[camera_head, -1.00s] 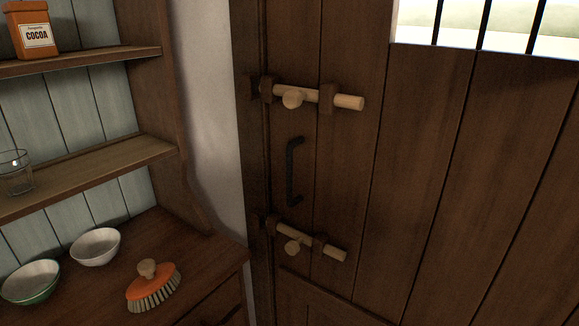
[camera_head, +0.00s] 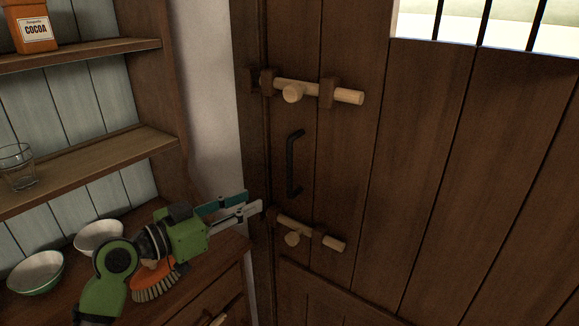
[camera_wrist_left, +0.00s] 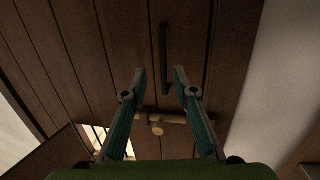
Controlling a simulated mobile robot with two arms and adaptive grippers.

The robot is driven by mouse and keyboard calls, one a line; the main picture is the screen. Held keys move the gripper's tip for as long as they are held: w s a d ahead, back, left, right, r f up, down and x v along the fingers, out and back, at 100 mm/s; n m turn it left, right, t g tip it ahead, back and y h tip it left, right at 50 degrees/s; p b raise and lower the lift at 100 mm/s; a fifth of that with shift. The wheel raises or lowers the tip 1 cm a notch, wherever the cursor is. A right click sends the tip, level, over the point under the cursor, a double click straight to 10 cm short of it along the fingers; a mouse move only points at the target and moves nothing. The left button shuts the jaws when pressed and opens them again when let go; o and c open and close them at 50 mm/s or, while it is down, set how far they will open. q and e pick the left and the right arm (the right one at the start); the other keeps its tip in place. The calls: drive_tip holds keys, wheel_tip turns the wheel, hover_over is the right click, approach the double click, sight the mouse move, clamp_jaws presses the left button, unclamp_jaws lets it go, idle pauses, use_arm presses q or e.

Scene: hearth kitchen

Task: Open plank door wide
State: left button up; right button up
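The dark plank door (camera_head: 420,180) stands closed, with a black upright pull handle (camera_head: 295,163). Above the handle is a pale wooden sliding bolt (camera_head: 318,92) with a round knob, in dark brackets. A similar lower bolt (camera_head: 325,239) sits below it. I cannot tell whether their left ends reach into the frame. My left gripper (camera_head: 254,201) is open and empty, left of the lower bolt near the door's left edge. In the left wrist view its fingers (camera_wrist_left: 160,73) are apart, with the handle (camera_wrist_left: 164,60) and a bolt (camera_wrist_left: 157,118) beyond. My right gripper is out of view.
A wooden dresser (camera_head: 110,160) stands left of the door. A glass (camera_head: 16,166) and cocoa tin (camera_head: 33,27) are on shelves.

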use_arm(q)
wheel_tip(320, 180, up, 4)
drive_tip(key=w, duration=0.2)
drive_tip(key=p, duration=0.5)
hover_over(290, 192)
drive_tip(key=shift+w+f+h, duration=0.3)
drive_tip(key=shift+w+f, duration=0.05)
drive_tip(key=shift+w, duration=0.05)
clamp_jaws()
